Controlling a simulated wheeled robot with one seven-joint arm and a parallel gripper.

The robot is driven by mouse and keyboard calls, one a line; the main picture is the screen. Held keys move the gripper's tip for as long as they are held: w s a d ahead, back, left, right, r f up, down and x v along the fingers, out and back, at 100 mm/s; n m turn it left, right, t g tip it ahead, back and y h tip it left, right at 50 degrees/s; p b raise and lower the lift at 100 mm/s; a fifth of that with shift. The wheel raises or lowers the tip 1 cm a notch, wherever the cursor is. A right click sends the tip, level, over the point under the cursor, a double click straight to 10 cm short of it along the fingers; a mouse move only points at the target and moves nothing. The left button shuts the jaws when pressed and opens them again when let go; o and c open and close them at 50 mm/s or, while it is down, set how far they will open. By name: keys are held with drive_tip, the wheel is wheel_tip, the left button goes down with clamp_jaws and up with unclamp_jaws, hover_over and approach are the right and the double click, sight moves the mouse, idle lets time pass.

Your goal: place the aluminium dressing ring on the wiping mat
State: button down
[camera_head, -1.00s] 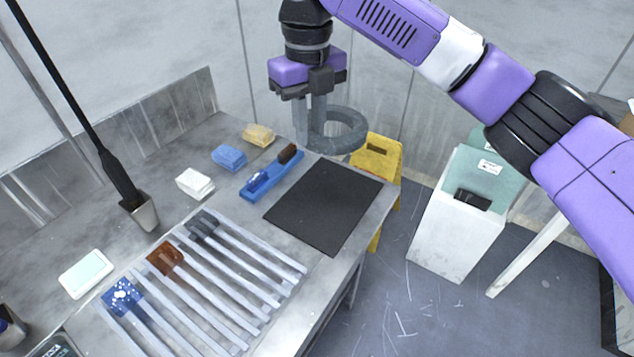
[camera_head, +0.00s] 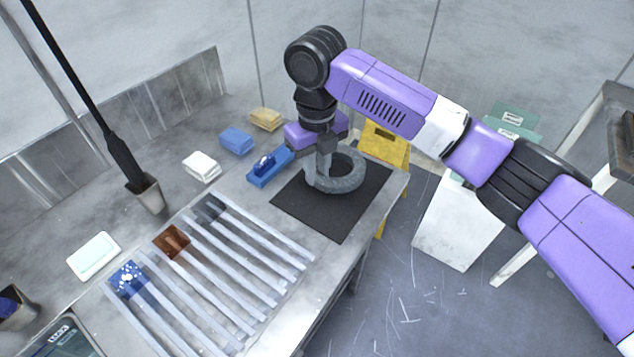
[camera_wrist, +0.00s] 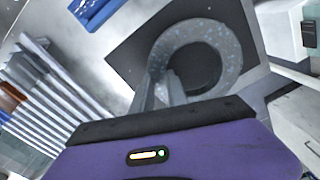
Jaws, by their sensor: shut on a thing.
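The grey speckled dressing ring (camera_head: 347,180) is over the black wiping mat (camera_head: 335,222), near the mat's middle and far side. My gripper (camera_head: 322,182) points down and is shut on the ring's left wall. The gripper fingers (camera_wrist: 165,92) hide part of the ring's near left wall.
A blue tray with a brush (camera_head: 268,167) lies left of the mat. Yellow (camera_head: 265,119), blue (camera_head: 236,141) and white (camera_head: 201,166) cloth stacks stand behind. A slatted rack (camera_head: 215,270) fills the front left. The bench edge runs close along the mat's right side.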

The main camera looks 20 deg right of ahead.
sight(317, 185)
drive_tip(key=shift+f, duration=2.15)
drive_tip(key=shift+f, duration=0.1)
drive_tip(key=c, duration=1.3)
unclamp_jaws()
wheel_tip(317, 185, up, 12)
drive_tip(key=shift+r+b, duration=0.1)
drive_tip(key=shift+b, duration=0.25)
